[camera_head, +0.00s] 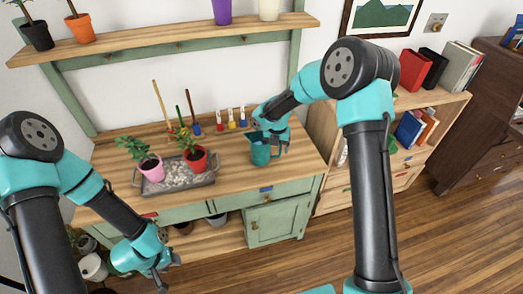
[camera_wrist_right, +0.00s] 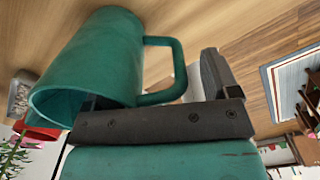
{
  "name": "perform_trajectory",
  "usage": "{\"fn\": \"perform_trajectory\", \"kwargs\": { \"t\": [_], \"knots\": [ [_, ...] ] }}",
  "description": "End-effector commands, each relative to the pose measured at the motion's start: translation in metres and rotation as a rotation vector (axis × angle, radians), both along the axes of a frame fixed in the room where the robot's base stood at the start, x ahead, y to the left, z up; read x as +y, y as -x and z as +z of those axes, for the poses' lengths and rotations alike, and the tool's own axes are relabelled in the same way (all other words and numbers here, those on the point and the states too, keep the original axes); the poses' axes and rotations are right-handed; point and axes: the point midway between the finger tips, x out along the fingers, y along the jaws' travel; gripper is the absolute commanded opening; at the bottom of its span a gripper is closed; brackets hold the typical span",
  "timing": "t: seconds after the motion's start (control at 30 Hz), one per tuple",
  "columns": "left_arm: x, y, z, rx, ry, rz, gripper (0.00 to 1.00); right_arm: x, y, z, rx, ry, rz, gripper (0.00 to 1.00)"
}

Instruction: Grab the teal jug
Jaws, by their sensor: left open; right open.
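The teal jug (camera_head: 260,155) stands on the green-and-wood bench, near its right front. In the right wrist view the jug (camera_wrist_right: 88,62) fills the left side, its open rim toward the lower left. Its handle (camera_wrist_right: 178,68) lies between the two jaws of my right gripper (camera_wrist_right: 155,85). In the head view my right gripper (camera_head: 273,140) is right at the jug. My left gripper (camera_head: 160,275) is open, low in front of the bench, far from the jug.
A grey tray (camera_head: 150,187) with pebbles, a pink pot (camera_head: 151,168) and a red pot (camera_head: 195,160) stands left of the jug. Small coloured bottles (camera_head: 231,120) stand behind it. A bookshelf (camera_head: 410,150) is at the right. A shelf (camera_head: 170,38) hangs above.

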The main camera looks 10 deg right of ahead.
Motion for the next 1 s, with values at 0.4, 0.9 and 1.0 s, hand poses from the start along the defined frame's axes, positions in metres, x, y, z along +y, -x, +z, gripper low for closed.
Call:
{"fn": "perform_trajectory", "kwargs": {
  "t": [0.4, 0.9, 1.0],
  "knots": [
    [0.0, 0.0, 0.0, 0.0, 0.0, 0.0, 0.43, 0.0, 0.0, 0.0002, 0.0, 0.0, 0.0, 0.46],
    [0.0, 0.0, 0.0, 0.0, 0.0, 0.0, 0.43, -0.0001, -0.0003, 0.0007, -0.001, 0.0, 0.0, 0.08],
    [0.0, 0.0, 0.0, 0.0, 0.0, 0.0, 0.43, -0.0001, -0.0003, 0.0008, -0.001, 0.0, 0.0, 0.08]
  ]
}}
